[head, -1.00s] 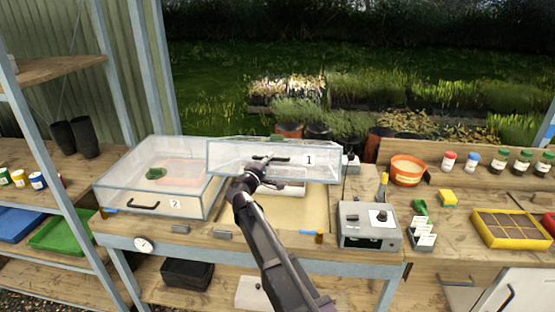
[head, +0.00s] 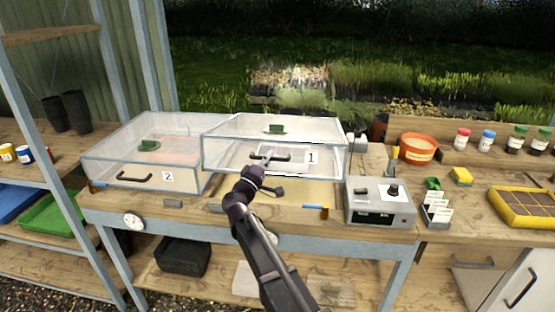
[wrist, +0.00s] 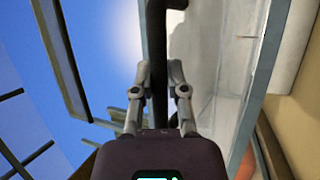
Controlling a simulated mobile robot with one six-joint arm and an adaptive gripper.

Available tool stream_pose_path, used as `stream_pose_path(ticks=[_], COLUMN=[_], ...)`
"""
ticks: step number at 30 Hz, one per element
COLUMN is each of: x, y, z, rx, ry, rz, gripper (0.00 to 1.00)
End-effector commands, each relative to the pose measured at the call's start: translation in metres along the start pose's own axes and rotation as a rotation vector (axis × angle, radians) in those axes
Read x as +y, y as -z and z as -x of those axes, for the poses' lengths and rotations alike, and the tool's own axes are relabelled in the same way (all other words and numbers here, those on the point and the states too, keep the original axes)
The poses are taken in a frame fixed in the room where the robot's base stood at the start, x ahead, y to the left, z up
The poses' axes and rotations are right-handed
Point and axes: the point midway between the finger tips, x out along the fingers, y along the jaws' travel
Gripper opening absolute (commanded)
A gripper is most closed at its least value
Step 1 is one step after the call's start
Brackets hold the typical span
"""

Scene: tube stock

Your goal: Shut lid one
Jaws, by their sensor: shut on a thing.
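Lid one (head: 240,150) is a clear box-shaped cover with a white label "1", a black front handle (head: 285,158) and a green piece on top. Its front edge seems to stand a little above the tan bed (head: 310,191) of its bay. My gripper (head: 264,158) is at the left part of this handle and shut on it. In the wrist view, the fingers (wrist: 160,80) close around the dark handle bar, with the clear lid wall to its right. Whether the lid's rear edge touches the bench is hidden.
Clear lid two (head: 110,168) sits down to the left, close beside lid one. A grey control box (head: 378,216) stands to the right, with an orange pot (head: 418,150) behind it. A small orange-and-blue item (head: 318,211) lies at the bench's front edge.

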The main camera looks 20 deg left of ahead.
Motion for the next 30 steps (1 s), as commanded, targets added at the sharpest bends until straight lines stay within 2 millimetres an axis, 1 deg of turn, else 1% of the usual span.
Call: stream_pose_path(ticks=[1, 6, 12, 24, 30], x=[-0.011, -0.025, -0.043, -0.081, -0.096], y=[-0.001, 0.001, -0.001, -0.006, -0.009], z=[0.006, 0.021, 0.035, 0.058, 0.066], rx=[-0.001, 0.006, 0.009, 0.014, 0.015], ry=[-0.001, -0.008, -0.008, -0.007, -0.007], rz=[-0.003, -0.01, -0.012, -0.013, -0.013], gripper=[0.0, 0.0, 0.0, 0.0, 0.0])
